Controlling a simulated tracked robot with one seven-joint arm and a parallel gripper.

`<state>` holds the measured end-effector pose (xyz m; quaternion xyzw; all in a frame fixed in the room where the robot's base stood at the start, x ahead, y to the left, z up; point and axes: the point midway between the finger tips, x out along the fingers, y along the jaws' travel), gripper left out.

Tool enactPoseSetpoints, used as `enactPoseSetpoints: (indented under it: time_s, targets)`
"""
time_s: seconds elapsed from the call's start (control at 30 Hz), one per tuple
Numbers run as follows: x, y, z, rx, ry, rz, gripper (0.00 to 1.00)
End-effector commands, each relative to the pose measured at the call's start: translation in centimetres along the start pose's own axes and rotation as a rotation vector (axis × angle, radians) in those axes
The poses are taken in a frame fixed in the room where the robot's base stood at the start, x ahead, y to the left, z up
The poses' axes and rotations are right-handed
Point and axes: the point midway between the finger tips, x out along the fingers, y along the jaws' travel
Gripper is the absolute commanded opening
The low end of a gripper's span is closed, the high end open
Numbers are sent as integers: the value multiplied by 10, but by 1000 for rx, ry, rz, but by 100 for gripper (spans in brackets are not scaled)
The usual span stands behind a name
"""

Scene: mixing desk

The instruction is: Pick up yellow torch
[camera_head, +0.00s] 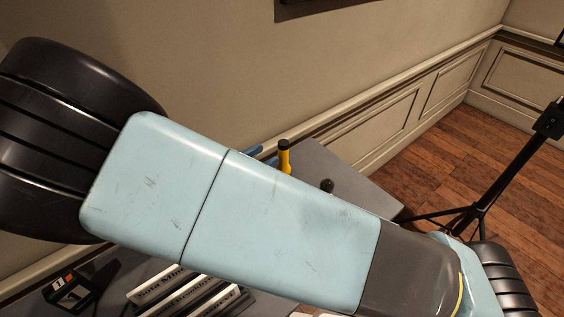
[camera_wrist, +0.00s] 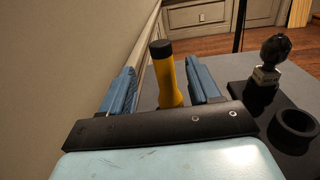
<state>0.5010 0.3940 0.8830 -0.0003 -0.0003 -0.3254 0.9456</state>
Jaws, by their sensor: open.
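The yellow torch (camera_wrist: 171,84) has a black end cap and stands upright, leaning slightly, on the grey desk. In the wrist view it shows between the two blue fingers of my gripper (camera_wrist: 167,86). The gripper is open, with a gap visible on both sides of the torch. The torch's lower part is hidden behind the gripper's dark front plate. In the head view the torch (camera_head: 285,158) shows just above my pale blue arm, which hides its base. One blue finger of my gripper shows to its left there.
A black trophy-like piece with a knob (camera_wrist: 276,48) and a black ring-shaped cup (camera_wrist: 294,127) stand to the right on the desk (camera_wrist: 226,68). A wall runs close on the left. Books (camera_head: 178,291) and a black device (camera_head: 76,289) lie at the desk's near side. A tripod (camera_head: 486,190) stands at right.

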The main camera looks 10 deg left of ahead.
Motion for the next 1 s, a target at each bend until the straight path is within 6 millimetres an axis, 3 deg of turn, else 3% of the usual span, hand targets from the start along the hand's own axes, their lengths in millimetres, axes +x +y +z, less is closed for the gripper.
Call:
enactPoseSetpoints:
  time_s: [0.1, 0.37, 0.7, 1.0]
  targets:
    - [16, -1, 0, -1, -1, -1, 62]
    - [31, 0, -1, -1, 0, 0, 62]
    - [73, -1, -5, -1, 0, -1, 62]
    - [78, -1, -5, 0, 1, 0, 62]
